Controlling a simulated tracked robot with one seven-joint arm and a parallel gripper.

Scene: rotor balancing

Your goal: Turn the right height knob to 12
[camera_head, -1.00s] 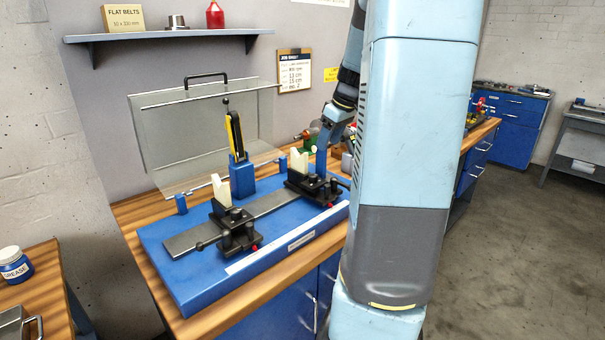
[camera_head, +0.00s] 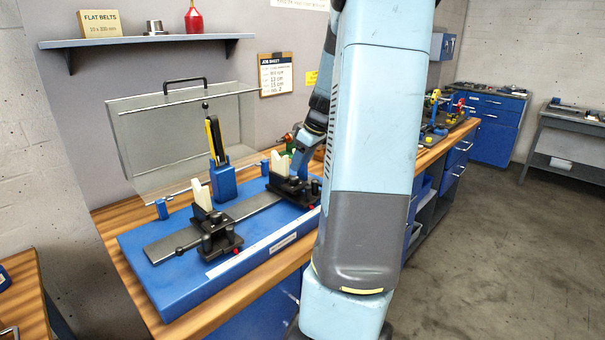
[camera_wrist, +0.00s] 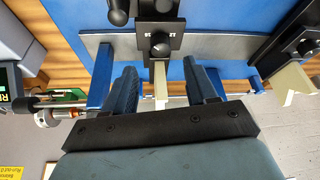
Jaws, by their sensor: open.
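The right support (camera_head: 290,188) is a black carriage with a cream V-shaped piece, on the steel rail of a blue base. My gripper (camera_head: 297,170) is at its back right side, partly hidden by my arm. In the wrist view my gripper (camera_wrist: 162,88) is open, its two blue-grey fingers on either side of the cream piece (camera_wrist: 160,78), apart from each other. A round black knob (camera_wrist: 160,47) sits on the carriage just ahead of the fingertips, with partly covered lettering.
The left support (camera_head: 212,225) stands on the same rail; a second carriage (camera_wrist: 298,45) shows in the wrist view. A blue post with a yellow-black piece (camera_head: 215,150) stands behind. A clear guard (camera_head: 170,140) is at the back. A job sheet (camera_head: 275,75) hangs on the wall.

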